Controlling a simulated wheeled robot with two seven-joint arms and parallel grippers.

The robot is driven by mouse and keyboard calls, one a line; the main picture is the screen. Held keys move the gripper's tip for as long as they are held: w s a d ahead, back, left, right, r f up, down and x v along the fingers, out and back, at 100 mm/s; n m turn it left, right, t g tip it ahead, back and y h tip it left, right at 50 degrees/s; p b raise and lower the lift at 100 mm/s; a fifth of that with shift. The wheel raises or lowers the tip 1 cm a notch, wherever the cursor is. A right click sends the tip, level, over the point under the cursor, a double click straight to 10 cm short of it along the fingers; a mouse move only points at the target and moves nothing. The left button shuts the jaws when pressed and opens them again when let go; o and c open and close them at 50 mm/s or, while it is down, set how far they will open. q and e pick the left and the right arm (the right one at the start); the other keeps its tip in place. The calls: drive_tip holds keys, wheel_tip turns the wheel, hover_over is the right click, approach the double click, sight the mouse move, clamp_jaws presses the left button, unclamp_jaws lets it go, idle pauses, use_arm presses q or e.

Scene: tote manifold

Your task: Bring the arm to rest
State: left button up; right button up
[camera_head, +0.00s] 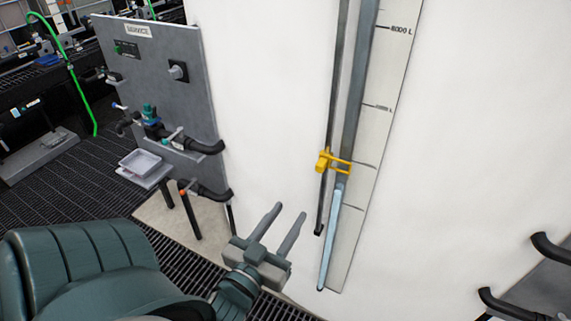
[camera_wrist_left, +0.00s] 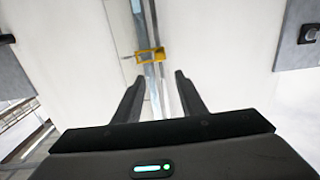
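My left gripper (camera_head: 280,224) is in front of the white tank, below and left of the yellow clip on the gauge in the head view. Its two fingers are apart with nothing between them. In the left wrist view the open fingers (camera_wrist_left: 157,90) point toward the tank, and the yellow clip (camera_wrist_left: 150,55) shows just beyond them, not touching. My left arm (camera_head: 80,270) fills the lower left of the head view. My right gripper is not in view.
The white tank (camera_head: 265,100) carries a sight tube with the yellow clip (camera_head: 326,161) and a scale strip (camera_head: 385,80). A grey service panel (camera_head: 165,90) with valves and black pipes stands left. A white tray (camera_head: 140,161) sits beside it. Black pipes (camera_head: 505,304) stick out at lower right.

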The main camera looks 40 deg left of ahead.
use_arm(q)
drive_tip(key=shift+f, duration=0.15)
idle(0.4)
drive_tip(key=s+d+f+m+g+h+b, duration=0.1)
drive_tip(key=d+f+g+b, duration=0.15)
drive_tip(key=f, duration=1.45)
drive_tip(key=s+d+f+m+g+h+b, duration=0.1)
drive_tip(key=d+f+g+h+b, duration=0.15)
drive_tip(key=f, duration=1.35)
drive_tip(key=s+d+f+m+g+h+b, duration=0.1)
drive_tip(key=d+f+g+b, duration=0.15)
drive_tip(key=f, duration=1.45)
drive_tip(key=s+d+f+g+b, duration=0.1)
drive_tip(key=s+f, duration=0.3)
drive_tip(key=f, duration=0.3)
drive_tip(key=s+f+g+b, duration=0.1)
drive_tip(key=s+f+g, duration=0.15)
drive_tip(key=f, duration=0.45)
drive_tip(key=s+a+f+m+g+b, duration=0.1)
drive_tip(key=s+f+g+b, duration=0.1)
drive_tip(key=s+f, duration=0.7)
drive_tip(key=s+a+f+m+g+b, duration=0.1)
drive_tip(key=s+a+f+g+b, duration=0.1)
drive_tip(key=s+f, duration=0.7)
drive_tip(key=s+g, duration=0.1)
drive_tip(key=s, duration=0.5)
drive_tip(key=shift+f+b, duration=0.35)
drive_tip(key=shift+f, duration=0.05)
